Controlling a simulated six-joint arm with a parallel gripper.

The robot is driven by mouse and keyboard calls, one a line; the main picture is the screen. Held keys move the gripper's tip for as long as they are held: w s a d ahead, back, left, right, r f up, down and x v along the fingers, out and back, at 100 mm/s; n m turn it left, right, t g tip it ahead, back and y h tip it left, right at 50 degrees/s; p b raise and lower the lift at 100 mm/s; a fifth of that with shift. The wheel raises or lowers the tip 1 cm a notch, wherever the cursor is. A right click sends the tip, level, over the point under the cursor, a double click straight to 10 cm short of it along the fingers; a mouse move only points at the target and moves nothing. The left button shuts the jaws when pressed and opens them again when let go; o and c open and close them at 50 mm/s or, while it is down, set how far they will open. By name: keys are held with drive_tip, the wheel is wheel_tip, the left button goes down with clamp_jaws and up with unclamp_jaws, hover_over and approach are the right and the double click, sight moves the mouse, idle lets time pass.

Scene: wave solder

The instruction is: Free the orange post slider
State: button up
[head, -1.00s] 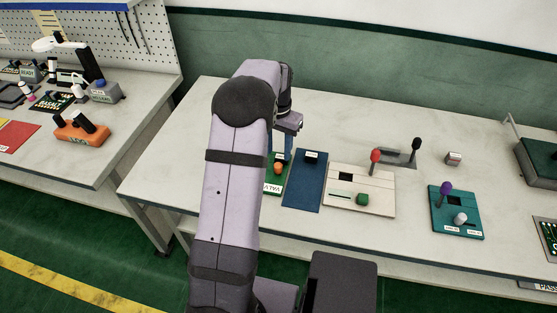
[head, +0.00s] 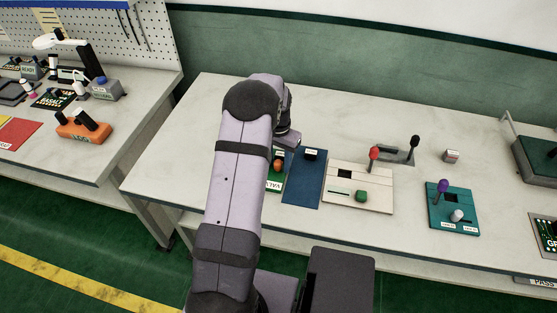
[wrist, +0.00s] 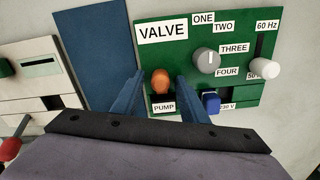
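The orange post (wrist: 160,80) stands on a green panel (wrist: 205,18), between a VALVE label above and a PUMP label below. In the head view the orange post (head: 278,166) shows just beyond my arm. My gripper (wrist: 159,75) is open, its two blue fingers pointing at the panel. In the wrist view the fingertips lie on either side of the orange post, with a gap showing on both sides. Whether the tips are down at the post's height is hard to tell. In the head view my arm hides most of the green panel.
On the same panel are a grey dial (wrist: 206,60), a blue knob (wrist: 210,101) close to the right finger, and a white slider (wrist: 263,69).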

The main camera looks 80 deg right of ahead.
clamp_jaws()
drive_tip(key=shift+a, duration=1.3)
unclamp_jaws()
drive_tip(key=shift+a, duration=0.1)
drive_tip(key=shift+r, duration=0.1)
